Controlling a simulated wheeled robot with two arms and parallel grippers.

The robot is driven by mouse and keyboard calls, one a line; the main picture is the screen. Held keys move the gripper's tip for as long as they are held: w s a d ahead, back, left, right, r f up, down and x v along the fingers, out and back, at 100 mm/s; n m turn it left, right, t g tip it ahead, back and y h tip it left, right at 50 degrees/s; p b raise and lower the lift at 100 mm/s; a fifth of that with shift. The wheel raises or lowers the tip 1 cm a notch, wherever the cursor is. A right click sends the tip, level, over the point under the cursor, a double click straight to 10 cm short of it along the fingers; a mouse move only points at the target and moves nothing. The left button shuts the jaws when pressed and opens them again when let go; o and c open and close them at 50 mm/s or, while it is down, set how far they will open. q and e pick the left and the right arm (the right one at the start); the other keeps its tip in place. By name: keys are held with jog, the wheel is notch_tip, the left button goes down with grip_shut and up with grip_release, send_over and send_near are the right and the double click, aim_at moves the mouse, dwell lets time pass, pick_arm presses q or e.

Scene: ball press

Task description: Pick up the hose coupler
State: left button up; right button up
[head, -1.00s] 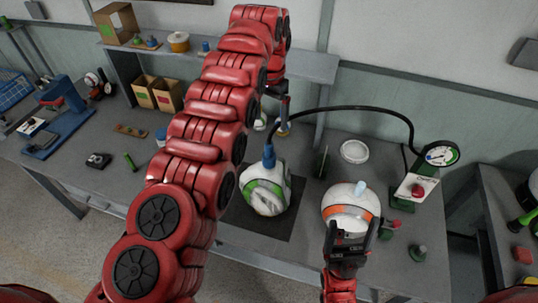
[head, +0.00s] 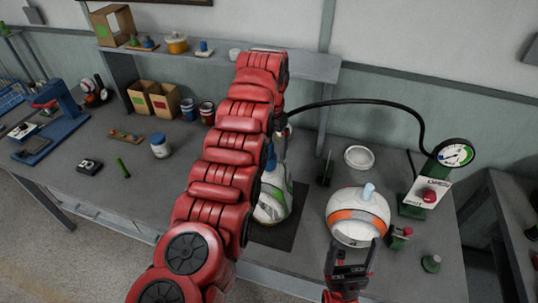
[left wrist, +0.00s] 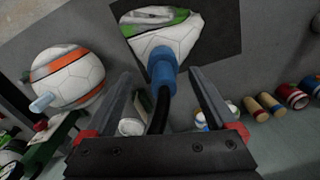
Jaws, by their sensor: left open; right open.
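The blue hose coupler (head: 271,157) sits on top of the white ball with green panels (head: 273,198), and the black hose (head: 350,102) runs from it. In the left wrist view, the coupler (left wrist: 163,72) is between the fingertips of my open left gripper (left wrist: 160,76), with no clear contact. The hose runs back between the fingers. In the head view my left arm hides much of the ball, and the left gripper (head: 281,124) is partly hidden. My right gripper (head: 354,245) is open in front of the white ball with an orange stripe (head: 358,216).
A green stand with a pressure gauge (head: 455,154) is at the right. A white round dish (head: 358,157) lies behind the orange-striped ball. Paint cans (head: 207,112) and a jar (head: 160,147) stand left of my arm. The bench front at left is mostly clear.

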aim_at(269, 157)
pick_arm(q)
notch_tip(269, 157, down, 4)
jog(key=p, duration=0.3)
jog(key=shift+w+a+f, duration=0.1)
jog(key=shift+a+f, duration=0.05)
jog(key=shift+f, duration=0.3)
grip_shut()
